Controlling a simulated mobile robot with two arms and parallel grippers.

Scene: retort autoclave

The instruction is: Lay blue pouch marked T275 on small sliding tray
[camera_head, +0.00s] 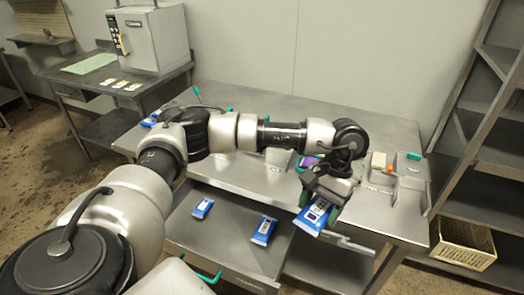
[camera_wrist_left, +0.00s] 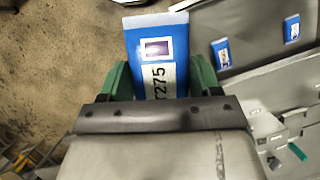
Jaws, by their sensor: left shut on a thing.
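My left gripper (camera_head: 320,203) is shut on a blue and white pouch (camera_head: 313,215) and holds it in the air near the front right of the steel table. In the left wrist view the pouch (camera_wrist_left: 152,50) sticks out between the green fingers, and T275 reads on its white label. A steel tray (camera_head: 225,235) extends below the tabletop with two more blue pouches (camera_head: 202,208) (camera_head: 264,229) on it. I cannot tell whether this is the small sliding tray. My right gripper is not in view.
A grey metal fixture (camera_head: 411,172) with a green part stands at the table's right end, near a small beige block (camera_head: 378,161). A grey bar (camera_head: 347,244) juts out below the held pouch. Shelving (camera_head: 480,130) and a cream basket (camera_head: 462,243) stand at right.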

